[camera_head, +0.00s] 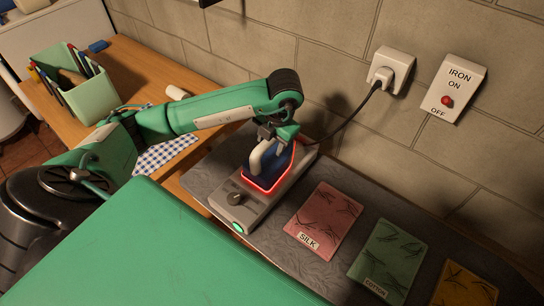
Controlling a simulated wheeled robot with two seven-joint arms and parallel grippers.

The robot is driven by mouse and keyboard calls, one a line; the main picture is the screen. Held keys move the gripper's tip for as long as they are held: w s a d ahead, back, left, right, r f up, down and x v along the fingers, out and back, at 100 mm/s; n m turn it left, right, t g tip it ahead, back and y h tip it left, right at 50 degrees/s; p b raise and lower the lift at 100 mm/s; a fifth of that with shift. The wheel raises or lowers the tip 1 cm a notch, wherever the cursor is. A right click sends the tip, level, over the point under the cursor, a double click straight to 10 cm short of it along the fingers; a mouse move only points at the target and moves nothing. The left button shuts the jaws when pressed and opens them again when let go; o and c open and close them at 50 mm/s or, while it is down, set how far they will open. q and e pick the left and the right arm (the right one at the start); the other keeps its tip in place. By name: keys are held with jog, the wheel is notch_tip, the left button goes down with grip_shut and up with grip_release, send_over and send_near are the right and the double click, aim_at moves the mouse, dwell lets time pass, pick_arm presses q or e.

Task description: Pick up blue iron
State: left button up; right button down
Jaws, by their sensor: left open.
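The blue iron (273,174) sits on a grey base (242,209), with a glowing red outline around it and a pale handle (261,156) on top. The base carries a small knob and a green light at its front. My left gripper (272,146) is over the iron, right at the handle's upper end. Its jaws are open, and I cannot tell whether they touch the handle. The gripper and wrist hide part of the iron's top and back. My right gripper is not in view.
A grey padded board (335,265) carries pink silk (323,221), green cotton (389,262) and yellow (464,289) cloths. A cord runs to a wall plug (391,68) beside an iron switch (456,88). A pen holder (88,95) stands on the wooden desk. The stone wall bounds the back.

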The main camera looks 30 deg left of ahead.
pick_arm(q)
grip_shut()
dwell(1.2)
